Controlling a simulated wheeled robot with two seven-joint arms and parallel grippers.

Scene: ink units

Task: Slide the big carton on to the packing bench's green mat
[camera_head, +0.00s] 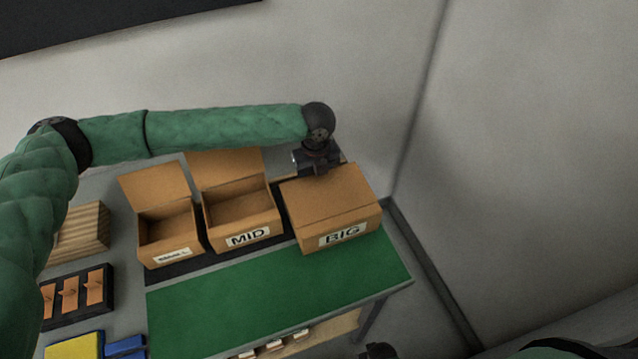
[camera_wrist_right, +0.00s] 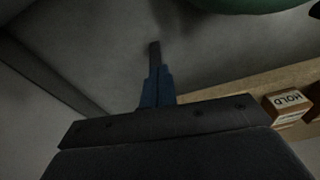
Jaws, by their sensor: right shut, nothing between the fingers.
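The big carton (camera_head: 335,197) is closed and labelled BIG. It stands upright at the right end of the row of cartons, its front bottom edge at or slightly over the back edge of the green mat (camera_head: 250,300). My right gripper (camera_wrist_right: 155,75) is shut and empty, low in front of the bench, over the floor.
The open MID carton (camera_head: 240,208) stands close left of the big one, with an open small carton (camera_head: 167,235) beyond. A black tray (camera_head: 75,297) and blue and yellow blocks are at left. The mat is bare. A HOLD box (camera_wrist_right: 287,106) sits on a wooden shelf.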

